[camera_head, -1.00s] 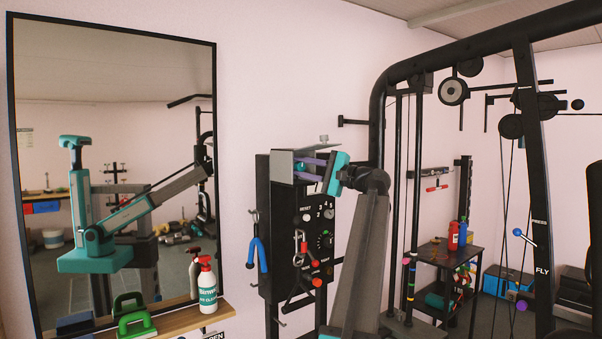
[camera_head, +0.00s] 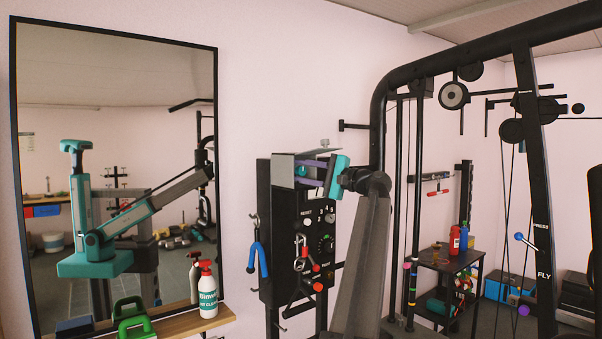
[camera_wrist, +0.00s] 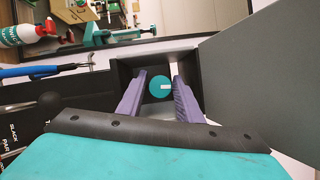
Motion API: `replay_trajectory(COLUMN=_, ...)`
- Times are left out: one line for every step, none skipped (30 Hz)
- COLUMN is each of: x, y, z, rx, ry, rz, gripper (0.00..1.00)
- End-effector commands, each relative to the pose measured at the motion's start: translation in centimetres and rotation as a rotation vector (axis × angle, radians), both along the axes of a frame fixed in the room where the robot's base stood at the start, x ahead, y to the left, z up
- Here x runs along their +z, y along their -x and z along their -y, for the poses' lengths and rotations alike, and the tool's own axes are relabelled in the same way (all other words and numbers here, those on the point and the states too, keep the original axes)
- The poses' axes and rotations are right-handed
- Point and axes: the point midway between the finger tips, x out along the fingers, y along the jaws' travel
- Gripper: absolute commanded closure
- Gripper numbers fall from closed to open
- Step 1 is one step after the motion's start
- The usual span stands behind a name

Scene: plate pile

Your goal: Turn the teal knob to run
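The teal knob (camera_wrist: 160,87) is a round disc with a short white mark, set in a dark recess at the centre of the wrist view. In the head view it is a small teal patch (camera_head: 301,170) under a grey metal hood, mostly hidden by my fingers. My gripper (camera_wrist: 158,72) has two purple fingers standing apart, one to each side of the knob in the wrist view. I cannot tell whether either finger touches it. In the head view my gripper (camera_head: 298,172) reaches into the hooded box from the right.
The grey hood (camera_head: 286,171) stands close beside my fingers. Below it the black panel (camera_head: 281,205) carries other dials, a carabiner and red-tipped handles. A blue-handled tool (camera_head: 258,256) hangs on its left.

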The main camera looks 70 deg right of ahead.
Motion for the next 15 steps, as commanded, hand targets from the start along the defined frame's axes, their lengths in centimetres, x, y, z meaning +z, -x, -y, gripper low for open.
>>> replay_trajectory(x=0.0, y=0.1, z=0.0, rx=0.000, ry=0.000, rz=0.000, gripper=0.68)
replay_trajectory(x=-0.1, y=0.2, z=0.0, rx=0.000, ry=0.000, rz=0.000, gripper=0.68)
replay_trajectory(x=-0.1, y=0.4, z=-0.1, rx=-0.001, ry=0.000, rz=0.000, gripper=0.68)
replay_trajectory(x=-0.1, y=0.6, z=-0.1, rx=-0.001, ry=0.000, rz=0.000, gripper=0.68)
replay_trajectory(x=-0.2, y=0.8, z=-0.1, rx=-0.001, ry=0.000, rz=0.000, gripper=0.68)
replay_trajectory(x=-0.2, y=1.1, z=-0.2, rx=-0.001, ry=0.000, rz=0.000, gripper=0.68)
replay_trajectory(x=-0.3, y=1.4, z=-0.2, rx=-0.002, ry=0.000, rz=0.000, gripper=0.68)
replay_trajectory(x=-0.3, y=1.7, z=-0.3, rx=-0.002, ry=0.000, rz=0.000, gripper=0.68)
replay_trajectory(x=-0.4, y=2.1, z=-0.4, rx=-0.002, ry=0.000, rz=0.000, gripper=0.68)
replay_trajectory(x=-0.4, y=2.5, z=-0.5, rx=-0.002, ry=0.000, rz=0.000, gripper=0.68)
replay_trajectory(x=-0.5, y=2.9, z=-0.5, rx=-0.002, ry=0.000, rz=0.000, gripper=0.68)
replay_trajectory(x=-0.5, y=3.5, z=-0.6, rx=-0.002, ry=0.000, rz=0.000, gripper=0.68)
replay_trajectory(x=-0.6, y=4.0, z=-0.7, rx=-0.002, ry=0.000, rz=0.000, gripper=0.68)
replay_trajectory(x=-0.6, y=4.4, z=-0.8, rx=-0.002, ry=0.000, rz=0.000, gripper=0.68)
replay_trajectory(x=-0.7, y=5.1, z=-0.9, rx=-0.002, ry=0.000, rz=0.000, gripper=0.68)
